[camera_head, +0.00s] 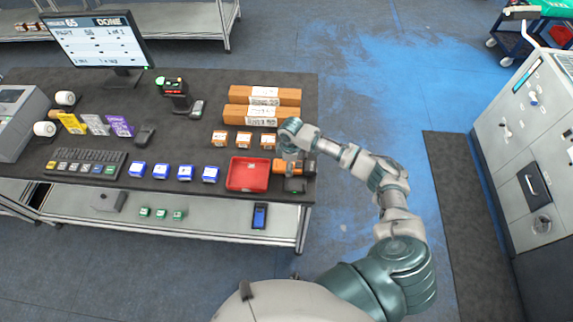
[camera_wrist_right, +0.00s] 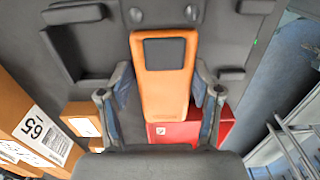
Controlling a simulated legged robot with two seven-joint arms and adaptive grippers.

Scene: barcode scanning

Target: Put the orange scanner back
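The orange scanner (camera_head: 293,168) is at the table's right front edge. In the right wrist view the scanner (camera_wrist_right: 165,90) shows its orange back and a dark rectangular panel. My right gripper (camera_wrist_right: 163,85) has one finger on each side of it, very close to its sides. I cannot tell whether the fingers press on it. In the head view my right gripper (camera_head: 291,150) reaches down over the scanner. A small black stand (camera_head: 295,185) is right at the scanner's near side. Whether the scanner rests on it is unclear. My left gripper is out of view.
A red tray (camera_head: 232,187) is just left of the scanner. Small orange-brown boxes (camera_head: 243,139) and long cardboard boxes (camera_head: 264,95) lie behind. Blue boxes (camera_head: 185,172) line the front edge. The floor right of the table (camera_head: 350,80) is clear.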

